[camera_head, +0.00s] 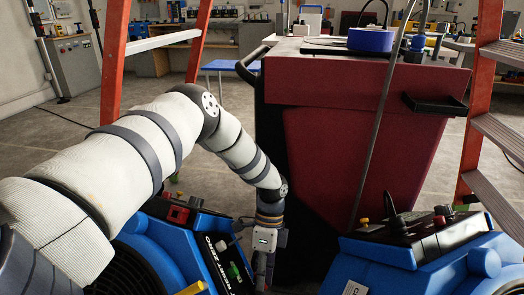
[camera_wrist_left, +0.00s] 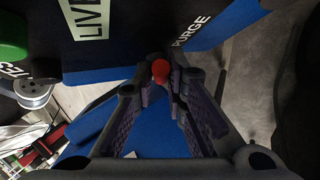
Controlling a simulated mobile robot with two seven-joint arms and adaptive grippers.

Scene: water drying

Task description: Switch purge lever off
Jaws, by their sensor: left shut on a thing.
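My left gripper (camera_head: 262,280) reaches down at the right side of the blue machine (camera_head: 205,245) in the lower middle of the head view. In the left wrist view its fingers close around a lever with a red ball knob (camera_wrist_left: 160,69). The knob shows between the fingertips, beside the white "PURGE" lettering (camera_wrist_left: 192,31). The lever's shaft is mostly hidden by the fingers, so its exact setting cannot be told. The lever is hidden in the head view. My right gripper is in neither view.
A second blue machine (camera_head: 425,262) stands at lower right. A large dark red bin (camera_head: 360,150) stands behind, with orange ladder legs on both sides. In the left wrist view a "LIVE" label (camera_wrist_left: 90,18) and a green part (camera_wrist_left: 12,38) are near the gripper.

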